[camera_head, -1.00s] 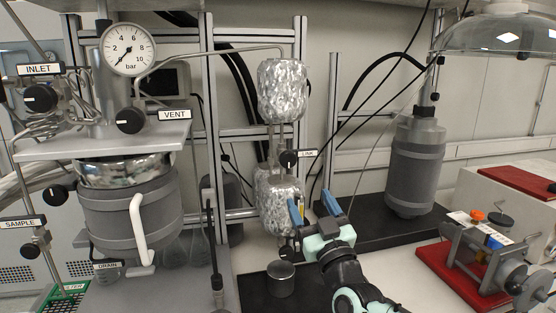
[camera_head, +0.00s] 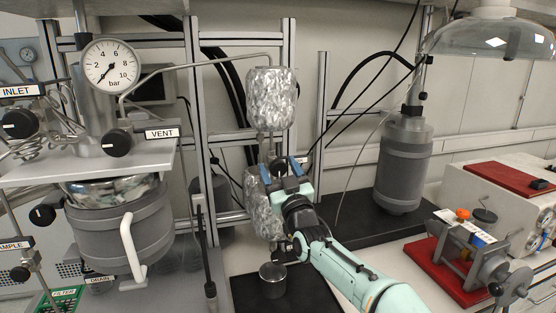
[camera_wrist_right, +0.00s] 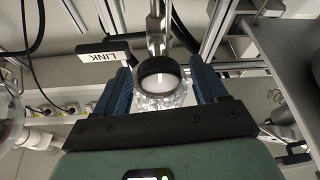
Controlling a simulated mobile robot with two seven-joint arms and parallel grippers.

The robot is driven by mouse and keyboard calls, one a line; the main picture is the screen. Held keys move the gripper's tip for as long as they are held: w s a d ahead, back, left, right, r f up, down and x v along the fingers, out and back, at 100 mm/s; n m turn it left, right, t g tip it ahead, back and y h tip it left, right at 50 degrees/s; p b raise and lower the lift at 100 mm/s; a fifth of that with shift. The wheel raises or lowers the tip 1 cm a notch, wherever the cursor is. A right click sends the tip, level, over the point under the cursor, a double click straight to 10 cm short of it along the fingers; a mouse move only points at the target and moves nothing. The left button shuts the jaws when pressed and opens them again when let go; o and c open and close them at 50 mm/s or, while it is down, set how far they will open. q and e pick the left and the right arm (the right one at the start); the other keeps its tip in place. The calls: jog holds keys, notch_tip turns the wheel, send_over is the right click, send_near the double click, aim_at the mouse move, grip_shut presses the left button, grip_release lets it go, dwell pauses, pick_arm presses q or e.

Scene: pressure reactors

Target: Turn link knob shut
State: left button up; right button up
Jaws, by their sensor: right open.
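The link knob (camera_wrist_right: 160,72) is a round black knob with a pale face and a short white mark, seen in the right wrist view. The LINK label (camera_wrist_right: 97,56) is to its left. My right gripper (camera_wrist_right: 161,85) is open, with its blue fingers on either side of the knob and a visible gap on each side. In the head view the right gripper (camera_head: 280,169) is at the knob's place between two foil-wrapped vessels, the upper one (camera_head: 271,98) and the lower one (camera_head: 262,207). The knob there (camera_head: 278,167) is mostly hidden by the gripper. My left gripper is out of view.
The reactor (camera_head: 120,232) with its gauge (camera_head: 109,64) and VENT knob (camera_head: 117,143) stands at left. A grey cylinder (camera_head: 403,165) stands at right on a black base. A small metal cup (camera_head: 272,280) sits below the gripper. Frame posts (camera_head: 321,125) rise close by.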

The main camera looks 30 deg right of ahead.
jog(key=shift+w+r, duration=0.2)
jog(key=shift+w, duration=0.3)
jog(key=shift+s, duration=0.1)
jog(key=c, duration=1)
